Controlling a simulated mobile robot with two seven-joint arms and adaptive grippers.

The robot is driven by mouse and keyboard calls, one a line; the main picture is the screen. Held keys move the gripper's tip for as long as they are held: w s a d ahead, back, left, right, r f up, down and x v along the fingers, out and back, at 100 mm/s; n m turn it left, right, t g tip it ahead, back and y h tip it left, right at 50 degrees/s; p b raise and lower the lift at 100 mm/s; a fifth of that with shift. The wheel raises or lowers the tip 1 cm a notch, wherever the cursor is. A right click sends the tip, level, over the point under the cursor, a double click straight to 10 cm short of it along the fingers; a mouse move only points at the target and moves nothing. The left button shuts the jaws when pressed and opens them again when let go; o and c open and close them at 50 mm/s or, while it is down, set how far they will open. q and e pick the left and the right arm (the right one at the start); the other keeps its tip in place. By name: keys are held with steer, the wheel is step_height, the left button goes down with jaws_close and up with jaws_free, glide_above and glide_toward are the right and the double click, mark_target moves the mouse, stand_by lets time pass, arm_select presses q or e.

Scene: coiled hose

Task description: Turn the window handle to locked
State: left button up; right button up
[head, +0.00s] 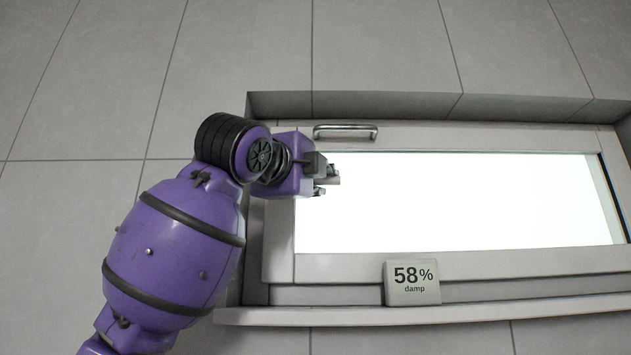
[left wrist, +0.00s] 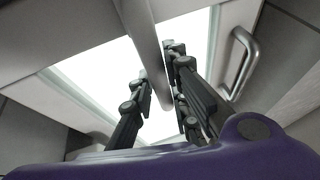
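The window (head: 440,140) has a pale frame and a bright pane. A grey bar, which looks like the window handle (left wrist: 147,30), runs down between the fingers of my left gripper (left wrist: 160,75) in the left wrist view. The fingers stand apart, one on each side of the bar and very close to it; I cannot tell whether both touch. In the head view my left gripper (head: 328,180) is at the left side of the window frame and hides this bar. My right gripper is out of view.
A curved metal pull (head: 345,131) is on the upper frame; it also shows in the left wrist view (left wrist: 242,62). A card reading "58% damp" (head: 412,283) stands on the sill (head: 450,314). Grey tiled wall surrounds the window recess.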

arm_select(q)
jaws_close()
steer(key=shift+f, duration=0.1)
steer(key=f+m+g, duration=0.1)
steer(key=m, duration=0.1)
steer(key=f+m, duration=0.1)
steer(key=m, duration=0.1)
steer(key=shift+a+g, duration=0.4)
steer(key=f+m, duration=0.1)
steer(key=m, duration=0.1)
steer(key=a+f+m+g+y, duration=0.1)
steer(key=m, duration=0.1)
steer(key=shift+a+f+g, duration=0.2)
steer(key=shift+g, duration=0.1)
steer(key=a+m+y, duration=0.1)
steer(key=a+f+m+g+y, duration=0.1)
steer(key=m, duration=0.1)
steer(key=shift+s+f, duration=0.1)
steer(key=shift+f, duration=0.1)
steer(key=shift+a+f+m+g+y, duration=0.15)
steer(key=shift+a+m+y, duration=0.4)
steer(key=shift+a+m, duration=0.3)
steer(key=shift+a+f+m+g+y, duration=0.15)
steer(key=shift+a+m+y, duration=0.45)
steer(key=shift+m, duration=0.35)
steer(key=o, duration=0.6)
jaws_free()
